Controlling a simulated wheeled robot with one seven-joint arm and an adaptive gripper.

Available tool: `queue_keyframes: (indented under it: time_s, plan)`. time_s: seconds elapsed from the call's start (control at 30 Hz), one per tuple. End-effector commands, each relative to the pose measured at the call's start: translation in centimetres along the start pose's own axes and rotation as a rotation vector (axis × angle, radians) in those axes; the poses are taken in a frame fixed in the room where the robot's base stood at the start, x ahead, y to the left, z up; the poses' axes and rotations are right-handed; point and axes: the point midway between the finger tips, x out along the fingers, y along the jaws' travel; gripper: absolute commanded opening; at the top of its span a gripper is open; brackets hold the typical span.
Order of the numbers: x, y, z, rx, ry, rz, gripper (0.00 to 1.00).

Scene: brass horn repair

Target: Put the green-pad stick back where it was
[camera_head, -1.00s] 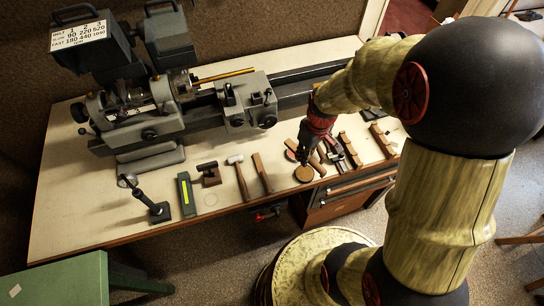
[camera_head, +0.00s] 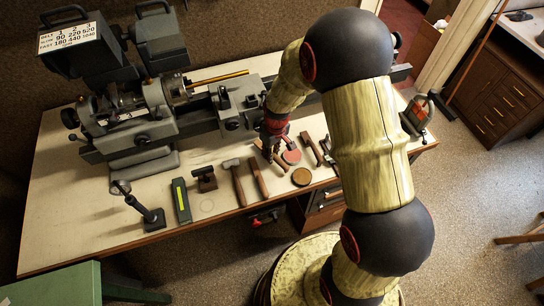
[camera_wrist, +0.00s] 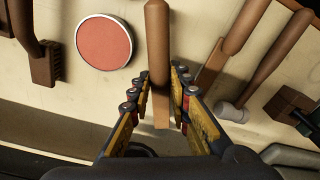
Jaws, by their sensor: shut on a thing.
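My gripper (camera_wrist: 160,105) is shut on a wooden stick (camera_wrist: 158,50) in the wrist view. In the head view my gripper (camera_head: 269,152) is over the front half of the bench, left of a round red pad (camera_head: 291,157). That pad also shows in the wrist view (camera_wrist: 103,42), left of the stick and apart from it.
On the bench (camera_head: 85,185), a hammer (camera_head: 236,181) and a wooden handle (camera_head: 258,178) lie left of my gripper. A round brown disc (camera_head: 301,177) lies near the front edge. More wooden tools (camera_head: 311,149) lie to the right. The grey lathe (camera_head: 150,125) stands behind.

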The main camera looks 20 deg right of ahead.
Motion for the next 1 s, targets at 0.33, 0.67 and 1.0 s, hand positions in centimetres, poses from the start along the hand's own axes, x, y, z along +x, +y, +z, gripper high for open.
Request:
queue_keyframes:
  time_s: [0.33,0.67,1.0]
  plan:
    - [1.9,0.1,0.2,0.001,-0.001,0.0,0.0]
    - [2.3,0.0,0.3,0.0,-0.001,0.0,0.27]
    - [2.3,0.0,0.3,0.0,-0.001,0.0,0.37]
